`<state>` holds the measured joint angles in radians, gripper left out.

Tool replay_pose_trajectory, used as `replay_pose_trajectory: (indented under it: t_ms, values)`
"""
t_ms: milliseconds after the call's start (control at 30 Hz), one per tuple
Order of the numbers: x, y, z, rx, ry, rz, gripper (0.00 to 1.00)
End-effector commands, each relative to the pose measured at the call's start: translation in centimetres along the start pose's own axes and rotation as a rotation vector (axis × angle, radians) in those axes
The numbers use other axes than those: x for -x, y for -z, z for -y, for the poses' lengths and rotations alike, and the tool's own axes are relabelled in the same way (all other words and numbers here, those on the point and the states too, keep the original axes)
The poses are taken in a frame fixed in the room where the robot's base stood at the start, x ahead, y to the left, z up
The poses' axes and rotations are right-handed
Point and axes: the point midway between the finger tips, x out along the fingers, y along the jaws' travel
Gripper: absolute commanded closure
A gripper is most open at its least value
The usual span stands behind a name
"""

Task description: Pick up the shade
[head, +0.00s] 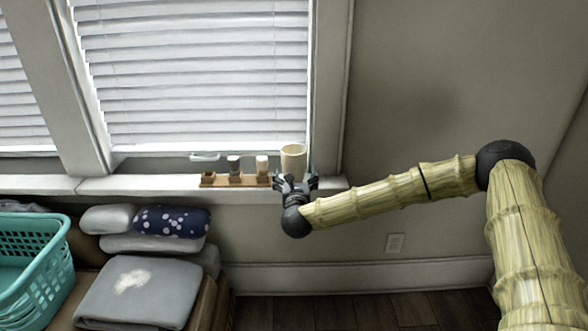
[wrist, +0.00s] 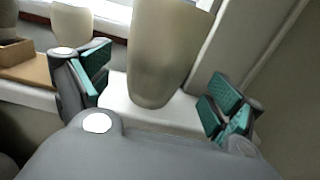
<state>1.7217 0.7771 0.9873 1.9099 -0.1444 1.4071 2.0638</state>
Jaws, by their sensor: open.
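The shade (head: 293,158) is a cream, cup-like piece standing upright on the right part of the white windowsill. In the wrist view the shade (wrist: 166,52) is large and rises between my two fingers, its top cut off by the frame. My gripper (head: 297,184) is at the sill's front edge, just in front of the shade. In the wrist view my gripper (wrist: 160,86) is open, with teal finger pads on either side of the shade. A gap shows on both sides, so neither pad appears to touch it. Its depth between the pads is hard to tell.
A wooden holder (head: 221,181) with small cups, including a cream one (head: 262,165), is left of the shade. The window frame (head: 330,90) rises close at right. Below are folded blankets (head: 140,292), pillows (head: 172,221) and a teal basket (head: 35,265).

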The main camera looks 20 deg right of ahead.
Motion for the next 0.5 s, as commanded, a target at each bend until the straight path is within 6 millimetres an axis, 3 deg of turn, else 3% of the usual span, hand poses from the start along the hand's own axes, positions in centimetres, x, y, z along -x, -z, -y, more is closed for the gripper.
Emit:
replay_pose_trajectory:
  t_ms: [500]
  values:
    - [-5.1,-0.1,-0.3,0.000,-0.001,0.001,0.07]
